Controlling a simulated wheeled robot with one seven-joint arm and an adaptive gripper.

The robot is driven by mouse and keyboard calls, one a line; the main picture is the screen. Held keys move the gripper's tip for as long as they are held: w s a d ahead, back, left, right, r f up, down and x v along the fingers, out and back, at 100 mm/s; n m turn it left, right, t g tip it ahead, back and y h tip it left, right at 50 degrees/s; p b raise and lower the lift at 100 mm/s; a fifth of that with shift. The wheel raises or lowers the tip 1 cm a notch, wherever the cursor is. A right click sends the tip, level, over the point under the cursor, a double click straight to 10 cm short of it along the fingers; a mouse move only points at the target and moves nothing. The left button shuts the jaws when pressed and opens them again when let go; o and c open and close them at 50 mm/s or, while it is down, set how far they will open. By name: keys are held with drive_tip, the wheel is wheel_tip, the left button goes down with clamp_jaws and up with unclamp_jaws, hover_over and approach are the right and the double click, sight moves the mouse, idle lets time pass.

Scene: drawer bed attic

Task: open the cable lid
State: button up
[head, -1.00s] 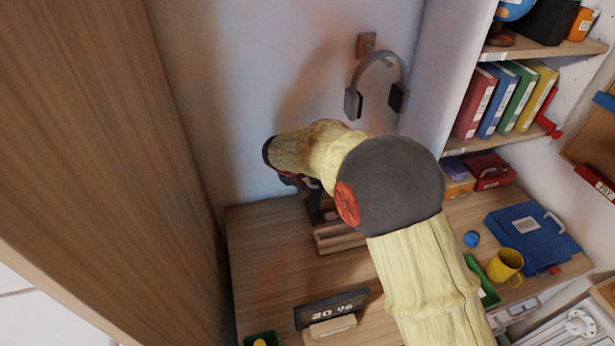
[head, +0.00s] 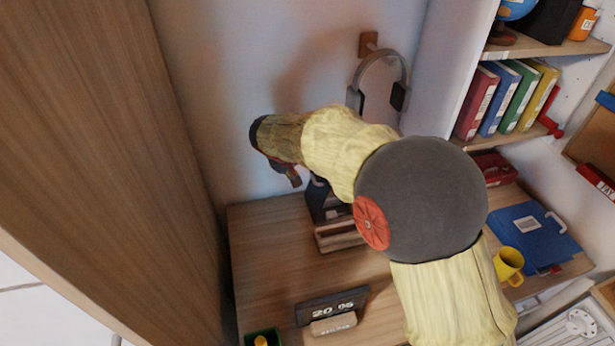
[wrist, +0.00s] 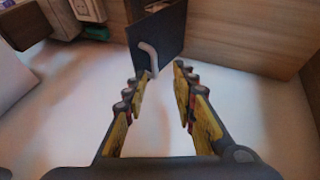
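The cable lid appears to be the dark flat panel (wrist: 164,32) with a pale curved handle (wrist: 149,57), standing steeply up from the desk in the wrist view. In the head view the dark panel (head: 318,203) shows partly behind my arm, beside a wooden block-like piece. My gripper (wrist: 160,73) is open and empty; its fingertips are apart, with the handle just beyond them, nearer the left finger. I cannot tell whether a finger touches the panel. In the head view the fingers (head: 293,176) are mostly hidden by my wrist, close to the wall.
A clock (head: 331,309) and a dark green holder (head: 262,339) stand at the desk's front. Headphones (head: 380,75) hang on the wall behind my arm. A tall wooden panel (head: 110,150) bounds the left. The desk's left part (head: 265,250) is clear.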

drive_tip(key=shift+v, duration=2.1)
drive_tip(key=shift+f, duration=0.1)
drive_tip(key=s+d+f+n+g, duration=0.2)
drive_tip(key=s+f, duration=0.1)
drive_tip(key=s, duration=0.8)
drive_tip(key=s+d+r+m+y, duration=0.1)
drive_tip(key=s+d+r, duration=0.3)
drive_tip(key=s, duration=0.4)
drive_tip(key=s+d+r+m+t+y, duration=0.1)
drive_tip(key=s+d+r+m, duration=0.1)
drive_tip(key=s+d+r, duration=0.2)
drive_tip(key=s+d+r+m+t+y, duration=0.1)
drive_tip(key=s+d+r+m, duration=0.1)
drive_tip(key=s+d, duration=0.5)
drive_tip(key=s+r, duration=0.1)
drive_tip(key=s, duration=0.4)
drive_tip(key=shift+r, duration=0.4)
